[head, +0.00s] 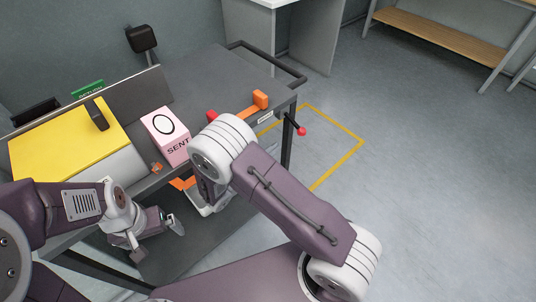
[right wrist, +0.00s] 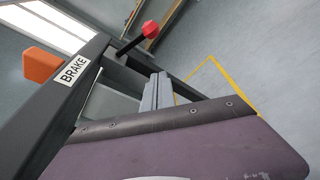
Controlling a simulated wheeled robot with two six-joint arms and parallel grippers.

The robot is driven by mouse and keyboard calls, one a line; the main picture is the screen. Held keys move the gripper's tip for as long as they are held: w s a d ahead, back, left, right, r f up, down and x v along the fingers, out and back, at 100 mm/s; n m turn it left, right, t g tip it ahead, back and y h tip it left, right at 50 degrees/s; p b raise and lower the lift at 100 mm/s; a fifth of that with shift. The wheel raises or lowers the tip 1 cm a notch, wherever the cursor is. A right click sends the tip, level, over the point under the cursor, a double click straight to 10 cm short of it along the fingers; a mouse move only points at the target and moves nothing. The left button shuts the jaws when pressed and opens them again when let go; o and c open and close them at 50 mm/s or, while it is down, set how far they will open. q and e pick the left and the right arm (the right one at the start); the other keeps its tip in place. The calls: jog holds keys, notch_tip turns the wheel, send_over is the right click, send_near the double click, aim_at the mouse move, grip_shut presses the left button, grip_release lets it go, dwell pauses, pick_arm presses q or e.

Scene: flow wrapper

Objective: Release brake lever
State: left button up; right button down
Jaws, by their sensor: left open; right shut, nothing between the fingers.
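The brake lever is a thin black rod with a red knob (head: 301,131), sticking out from the cart's right end beside the BRAKE label (head: 265,117). In the right wrist view the lever's red knob (right wrist: 150,28) shows at the top, with its rod slanting down-left to the frame near the BRAKE label (right wrist: 74,71). My right gripper (right wrist: 160,77) is shut and empty, its grey fingers below the knob and apart from it. My left gripper (head: 158,243) is open and empty, low at the left, far from the lever.
The dark cart top (head: 215,78) carries an orange block (head: 260,99) near the label. A pink SENT box (head: 165,136) and a yellow panel (head: 62,137) are left. Yellow floor lines (head: 340,135) lie right of the cart, with clear floor beyond. A wooden-shelf bench (head: 440,38) stands behind.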

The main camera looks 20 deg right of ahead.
aim_at(296, 124)
jog(key=d+r, duration=0.2)
jog(key=d, duration=0.4)
jog(key=shift+w+b, duration=0.35)
jog(key=shift+b, duration=0.1)
notch_tip(296, 124, up, 6)
jog(key=s+n+g+p, duration=0.1)
jog(key=n+p, duration=0.4)
jog(key=p, duration=0.7)
jog(key=shift+d+n+g+p, duration=0.25)
jog(key=shift+n+g+p, duration=0.15)
jog(key=shift+g, duration=0.2)
jog(key=shift+r, duration=0.15)
